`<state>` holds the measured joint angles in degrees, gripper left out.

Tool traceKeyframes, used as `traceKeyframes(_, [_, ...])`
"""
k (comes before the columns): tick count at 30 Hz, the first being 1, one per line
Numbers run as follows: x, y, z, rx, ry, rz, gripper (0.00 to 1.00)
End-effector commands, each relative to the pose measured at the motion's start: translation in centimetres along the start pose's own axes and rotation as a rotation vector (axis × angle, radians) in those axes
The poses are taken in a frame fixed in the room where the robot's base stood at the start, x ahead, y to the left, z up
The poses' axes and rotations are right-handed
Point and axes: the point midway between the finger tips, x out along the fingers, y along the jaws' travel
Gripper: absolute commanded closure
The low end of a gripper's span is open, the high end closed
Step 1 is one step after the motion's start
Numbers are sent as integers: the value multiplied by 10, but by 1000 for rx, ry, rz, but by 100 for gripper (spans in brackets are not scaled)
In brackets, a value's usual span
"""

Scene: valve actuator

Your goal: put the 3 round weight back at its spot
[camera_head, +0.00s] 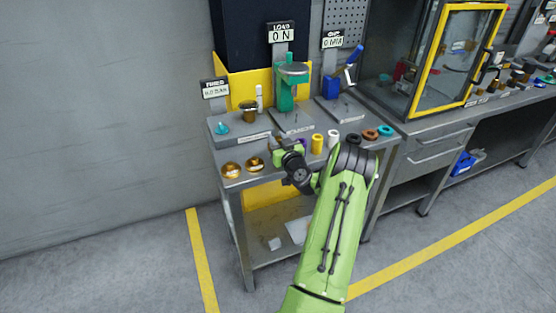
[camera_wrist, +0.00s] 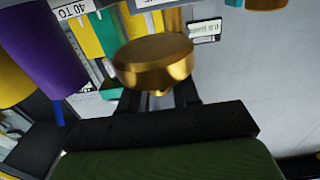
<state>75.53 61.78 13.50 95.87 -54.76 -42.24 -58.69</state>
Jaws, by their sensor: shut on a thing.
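A brass round weight (camera_head: 255,163) is at the front left of the bench, beside the jaws of my gripper (camera_head: 273,157). In the wrist view this weight (camera_wrist: 155,62) is large and close, right in front of the dark gripper body (camera_wrist: 160,125), and my gripper is shut on it. The fingertips are mostly hidden behind it. A second brass round weight (camera_head: 231,169) stands to its left near the bench edge; part of a brass piece (camera_wrist: 265,4) shows at the top of the wrist view. I cannot read a number on either weight.
A purple cylinder (camera_wrist: 45,45) is close by in the wrist view. Behind are a green load stand (camera_head: 286,95) and a timer sign (camera_head: 215,89).

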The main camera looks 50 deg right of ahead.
Motion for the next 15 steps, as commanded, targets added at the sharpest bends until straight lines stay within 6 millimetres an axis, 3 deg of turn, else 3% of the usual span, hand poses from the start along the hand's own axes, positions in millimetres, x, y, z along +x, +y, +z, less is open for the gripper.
traceKeyframes(9, [0,0,47,3,4,-1,100])
traceKeyframes(15, [0,0,46,0,6,-1,100])
